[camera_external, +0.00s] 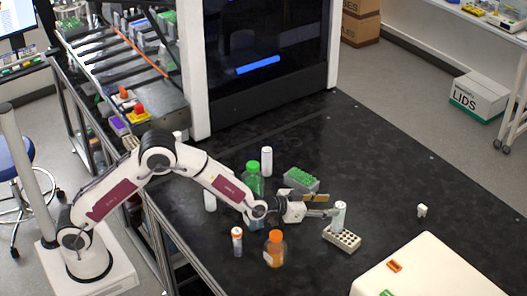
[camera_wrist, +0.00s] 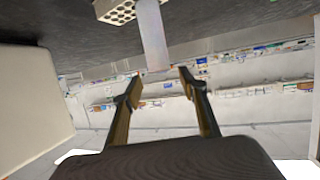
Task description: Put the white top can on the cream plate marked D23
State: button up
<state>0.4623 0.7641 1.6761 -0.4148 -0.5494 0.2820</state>
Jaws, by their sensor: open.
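A pale can with a white top (camera_external: 340,213) stands upright at the cream plate with holes (camera_external: 345,241), at its far side in the external view. I cannot read a D23 mark on the plate. My gripper (camera_external: 330,205) is level, open, and right at the can's upper part. In the wrist view the can (camera_wrist: 153,35) appears between and beyond the two open fingertips (camera_wrist: 160,72), with no clear contact. The plate (camera_wrist: 116,11) is at the top edge there. The can's base is cut off in that view, so its exact seating is unclear.
A large cream box (camera_external: 440,270) is at the front right. The table's right side is mostly clear.

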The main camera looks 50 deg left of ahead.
jog(key=v, duration=0.6)
jog(key=shift+s, duration=0.1)
dwell(0.6)
jog(key=shift+r, duration=0.1)
jog(key=s+a+r+g, duration=0.3)
jog(key=s+a+r, duration=1)
jog(key=s+a, duration=0.15)
jog(key=s+a+f+n+g+y, duration=0.1)
jog(key=s+a, duration=0.3)
jog(key=s, duration=0.6)
jog(key=s+a+f+n+g+y, duration=0.1)
jog(key=s+a, duration=0.4)
jog(key=s, duration=0.5)
jog(key=s+a+f+g+y, duration=0.1)
jog(key=s+a+g, duration=0.2)
jog(key=s, duration=0.7)
jog(key=shift+s+a+n, duration=0.35)
jog(key=shift+a+n, duration=0.05)
jog(key=shift+a, duration=0.75)
